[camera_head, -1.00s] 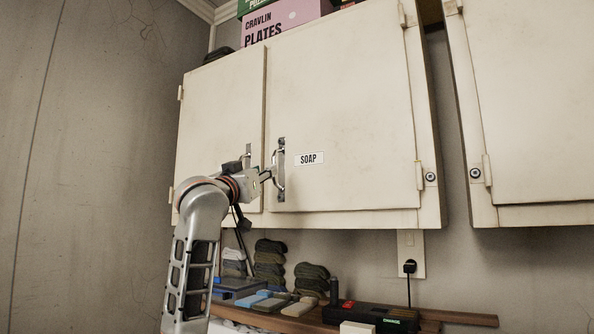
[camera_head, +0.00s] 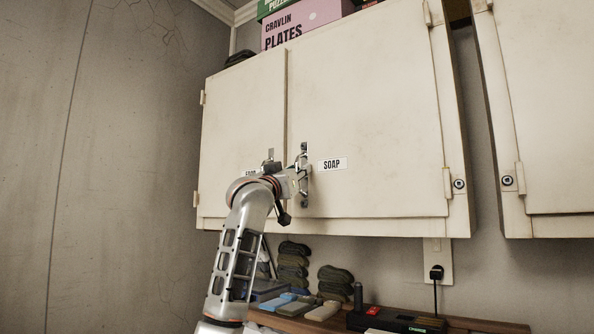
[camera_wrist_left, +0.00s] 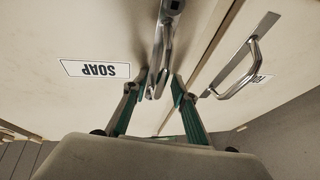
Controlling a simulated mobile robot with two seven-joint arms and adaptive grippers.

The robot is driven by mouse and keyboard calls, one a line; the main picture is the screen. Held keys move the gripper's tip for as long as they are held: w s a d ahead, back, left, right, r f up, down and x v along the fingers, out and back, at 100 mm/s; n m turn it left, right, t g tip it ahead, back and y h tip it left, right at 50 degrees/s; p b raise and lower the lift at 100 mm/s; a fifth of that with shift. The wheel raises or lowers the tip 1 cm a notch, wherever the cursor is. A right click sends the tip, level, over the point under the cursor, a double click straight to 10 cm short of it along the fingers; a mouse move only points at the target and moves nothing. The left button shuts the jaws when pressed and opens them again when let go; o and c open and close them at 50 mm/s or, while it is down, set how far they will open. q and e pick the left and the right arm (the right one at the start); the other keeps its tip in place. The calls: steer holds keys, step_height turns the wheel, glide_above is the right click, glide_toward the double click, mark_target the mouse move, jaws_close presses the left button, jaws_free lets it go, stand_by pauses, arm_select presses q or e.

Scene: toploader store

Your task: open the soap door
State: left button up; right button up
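The soap door (camera_head: 375,110) is a cream cupboard door with a "SOAP" label (camera_head: 332,164), and it looks closed. Its metal bar handle (camera_head: 304,150) is upright near the door's left edge. My left gripper (camera_head: 300,184) is at this handle and hides part of it. In the left wrist view, the two green-sided fingers of my left gripper (camera_wrist_left: 155,88) are spread, with the soap door's handle (camera_wrist_left: 163,50) between them. I cannot tell whether either finger touches the bar. The label shows upside down there (camera_wrist_left: 95,69). My right gripper is not in view.
A narrower closed door (camera_head: 240,120) with its own handle (camera_wrist_left: 240,68) adjoins on the left. Another cupboard (camera_head: 550,110) hangs at the right. A pink "PLATES" box (camera_head: 300,22) sits on top. Below, a wooden shelf (camera_head: 300,325) holds several sponges and a black device (camera_head: 395,320).

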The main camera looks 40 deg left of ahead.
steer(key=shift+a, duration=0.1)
arm_select(q)
jaws_close()
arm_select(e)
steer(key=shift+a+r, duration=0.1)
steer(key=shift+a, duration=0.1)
arm_select(q)
steer(key=shift+s, duration=0.15)
